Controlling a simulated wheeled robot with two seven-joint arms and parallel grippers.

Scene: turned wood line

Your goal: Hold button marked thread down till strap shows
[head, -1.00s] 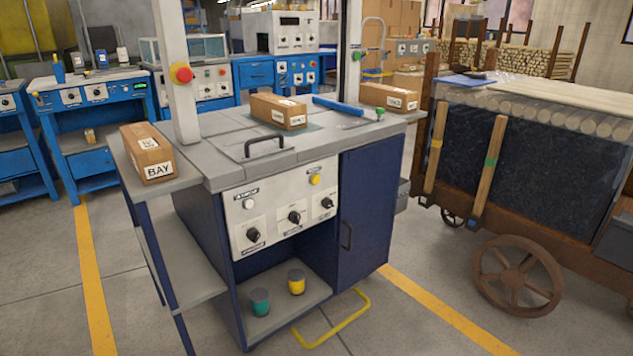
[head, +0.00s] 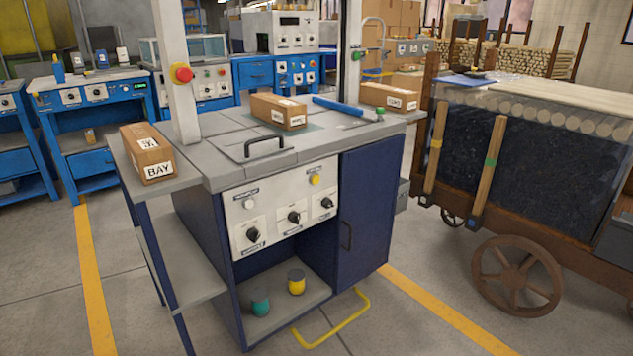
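A white control panel (head: 281,210) is on the front of the blue workstation (head: 350,225). It carries a white button (head: 249,204) at upper left and a yellow button (head: 315,180) at upper right, each under a small label. The label lettering is too small to read, so I cannot tell which one is marked thread. Three black knobs sit below, among them the left knob (head: 254,235) and the middle knob (head: 294,217). I cannot make out any strap on the cartons. Neither of my grippers shows in the head view.
A red stop button (head: 183,74) is on the left post. A wooden cart (head: 530,170) stands right. Floor in front is partly clear, with a yellow loop (head: 335,320).

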